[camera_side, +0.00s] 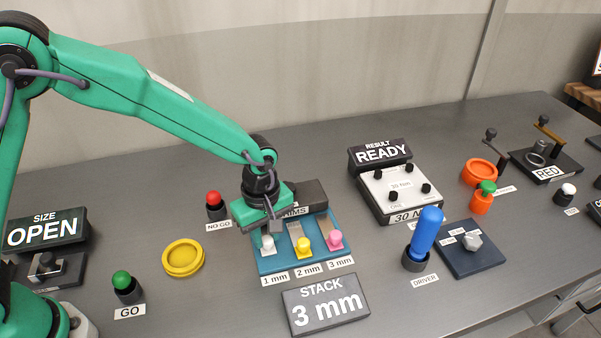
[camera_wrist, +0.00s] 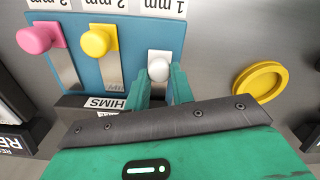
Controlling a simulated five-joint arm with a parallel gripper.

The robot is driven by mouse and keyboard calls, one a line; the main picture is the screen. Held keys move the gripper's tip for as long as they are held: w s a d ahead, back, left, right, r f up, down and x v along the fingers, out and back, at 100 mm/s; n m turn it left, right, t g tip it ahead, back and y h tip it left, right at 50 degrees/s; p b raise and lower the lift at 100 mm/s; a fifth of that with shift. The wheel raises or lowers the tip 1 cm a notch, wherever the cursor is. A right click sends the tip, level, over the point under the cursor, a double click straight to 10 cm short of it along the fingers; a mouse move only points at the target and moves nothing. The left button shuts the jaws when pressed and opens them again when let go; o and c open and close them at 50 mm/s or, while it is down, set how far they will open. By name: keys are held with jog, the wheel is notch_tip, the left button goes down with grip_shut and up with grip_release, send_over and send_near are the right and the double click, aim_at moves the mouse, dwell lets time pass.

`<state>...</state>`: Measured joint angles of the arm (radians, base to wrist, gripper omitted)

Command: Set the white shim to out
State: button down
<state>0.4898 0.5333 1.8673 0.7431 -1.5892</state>
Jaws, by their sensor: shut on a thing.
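The white shim's round knob (camera_side: 267,242) stands on the blue shim plate (camera_side: 262,265) at the 1 mm label. It also shows in the wrist view (camera_wrist: 159,69), on a pale metal strip. My gripper (camera_side: 266,229) reaches down to it from above and behind. In the wrist view its green fingers (camera_wrist: 166,84) are shut on the white knob. The yellow shim (camera_side: 304,244) at 2 mm and the pink shim (camera_side: 336,239) at 3 mm stand to the right in the side view. The stack display (camera_side: 326,304) reads 3 mm.
A yellow ring dish (camera_side: 183,258) and the red NO GO button (camera_side: 214,199) lie left of the plate. The green GO button (camera_side: 122,282) is nearer the front. The blue driver (camera_side: 426,231) stands upright at the right. The result display (camera_side: 380,153) reads READY.

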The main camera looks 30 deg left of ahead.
aim_at(271, 261)
jog(key=shift+s+d, duration=1.15)
jog(key=c, duration=1.2)
grip_release()
jog(key=shift+r, duration=0.45)
notch_tip(271, 261, up, 7)
